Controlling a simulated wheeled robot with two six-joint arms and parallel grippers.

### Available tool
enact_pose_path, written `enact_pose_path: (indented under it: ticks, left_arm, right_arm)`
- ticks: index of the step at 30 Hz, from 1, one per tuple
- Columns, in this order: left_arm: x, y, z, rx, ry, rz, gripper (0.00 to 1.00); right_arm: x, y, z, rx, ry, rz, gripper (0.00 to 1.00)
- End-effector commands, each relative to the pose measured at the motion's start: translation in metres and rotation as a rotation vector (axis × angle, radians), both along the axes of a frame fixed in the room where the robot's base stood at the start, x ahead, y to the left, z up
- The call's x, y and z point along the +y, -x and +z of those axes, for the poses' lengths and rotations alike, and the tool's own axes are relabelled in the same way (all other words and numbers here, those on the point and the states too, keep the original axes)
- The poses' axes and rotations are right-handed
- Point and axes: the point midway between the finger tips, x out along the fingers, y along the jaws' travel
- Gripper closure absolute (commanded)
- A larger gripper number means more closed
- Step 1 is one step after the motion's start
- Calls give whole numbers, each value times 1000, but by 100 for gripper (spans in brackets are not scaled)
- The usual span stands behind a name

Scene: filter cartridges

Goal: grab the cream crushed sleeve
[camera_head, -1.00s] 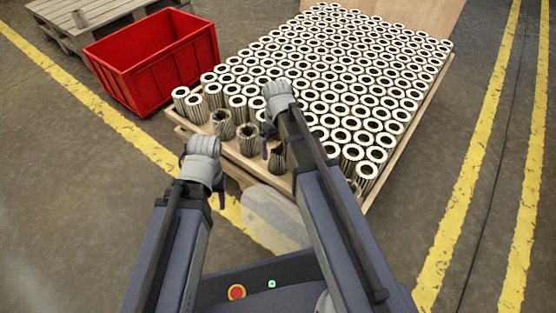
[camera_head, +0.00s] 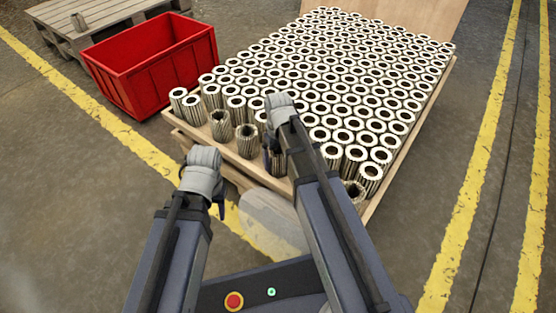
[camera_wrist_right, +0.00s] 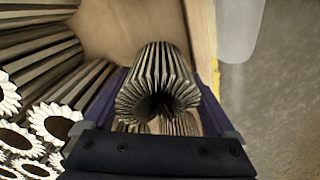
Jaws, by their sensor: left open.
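Several darker, crushed cream sleeves stand along the near edge of the pallet in the head view, including one at the left (camera_head: 220,124) and one beside it (camera_head: 246,139). A third crushed sleeve (camera_wrist_right: 158,85) lies between the fingers of my right gripper (camera_wrist_right: 160,100) in the right wrist view, its pleated end bent inward. In the head view my right gripper (camera_head: 274,155) points down at the pallet's near edge and mostly hides that sleeve. Whether its fingers press on the sleeve is unclear. My left gripper (camera_head: 219,202) is open and empty, short of the pallet.
Rows of intact white-ended sleeves (camera_head: 340,85) fill the wooden pallet (camera_head: 410,155) behind the crushed ones. Another dark sleeve (camera_head: 353,190) stands at the near right corner. A red crate (camera_head: 150,65) stands at the left, before a grey pallet (camera_head: 110,15) with one sleeve.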

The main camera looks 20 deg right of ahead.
Motion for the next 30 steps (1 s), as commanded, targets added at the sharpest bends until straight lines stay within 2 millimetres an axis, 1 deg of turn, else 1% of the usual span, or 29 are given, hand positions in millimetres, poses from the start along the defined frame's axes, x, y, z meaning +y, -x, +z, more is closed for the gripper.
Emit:
enact_pose_path:
  ticks: [1,8,15,20,26,30]
  left_arm:
    - [0,0,0,0,0,0,50]
    - [0,0,0,0,0,0,50]
    - [0,0,0,0,0,0,50]
    - [0,0,6,0,0,0,50]
    - [0,0,25,1,0,0,50]
    - [0,0,46,2,-1,0,50]
  right_arm:
    - [0,0,0,0,0,0,37]
    - [0,0,0,0,0,0,63]
    - [0,0,0,0,0,0,63]
    - [0,0,6,0,0,0,63]
    - [0,0,26,0,0,0,63]
    - [0,0,46,0,0,0,63]
